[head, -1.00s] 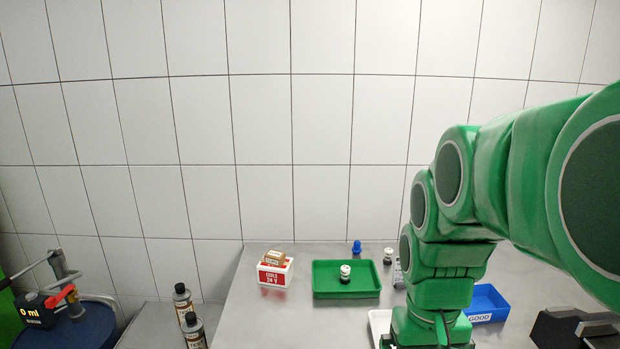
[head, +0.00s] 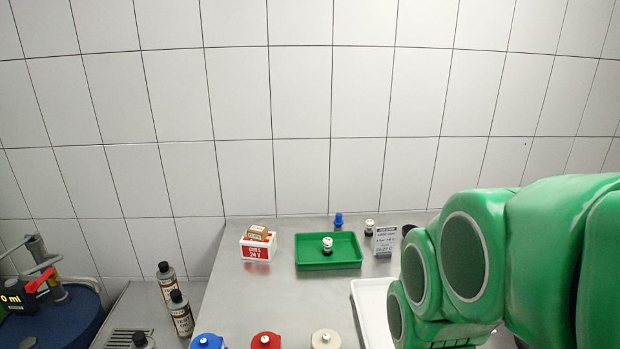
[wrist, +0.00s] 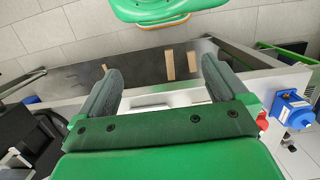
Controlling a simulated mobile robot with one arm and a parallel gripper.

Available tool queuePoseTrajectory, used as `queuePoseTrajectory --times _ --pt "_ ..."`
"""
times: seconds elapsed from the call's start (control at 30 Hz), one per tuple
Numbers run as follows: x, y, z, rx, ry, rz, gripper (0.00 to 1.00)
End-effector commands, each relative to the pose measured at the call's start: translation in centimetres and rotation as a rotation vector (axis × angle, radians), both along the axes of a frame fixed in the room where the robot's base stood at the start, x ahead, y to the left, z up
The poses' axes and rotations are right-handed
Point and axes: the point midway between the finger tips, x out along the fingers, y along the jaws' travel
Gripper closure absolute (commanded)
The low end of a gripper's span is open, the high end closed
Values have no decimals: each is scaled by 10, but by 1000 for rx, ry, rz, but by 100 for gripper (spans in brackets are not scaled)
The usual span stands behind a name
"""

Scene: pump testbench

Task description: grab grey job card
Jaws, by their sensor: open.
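A small grey card with a dark header (head: 385,241) stands upright at the back of the metal table, just right of the green tray. Its print is too small to read surely. My gripper (wrist: 158,66) shows in the wrist view, with its two dark fingers wide apart and nothing between them. The card is not seen in the wrist view. In the head view my green arm fills the lower right, and the gripper itself is out of sight.
The green tray (head: 328,264) holds a white-topped part (head: 327,245). A red-and-white box (head: 257,247) stands left, a white tray (head: 372,310) in front. A blue part (head: 338,221) and another white-topped part (head: 369,228) stand behind. Blue, red and cream caps line the lower edge.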

Motion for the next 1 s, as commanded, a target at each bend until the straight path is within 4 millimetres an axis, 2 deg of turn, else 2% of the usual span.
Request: queuePoseTrajectory --times 0.17,0.4,0.63,0.87,1.0 --pt "10 -5 -5 -4 -9 20 0" --pt "57 -29 -25 -26 -74 128 0" --pt "94 -52 -43 -54 -120 230 0" --pt "155 -104 -42 -210 -237 412 0" --pt "197 -141 -39 -334 -288 569 0"
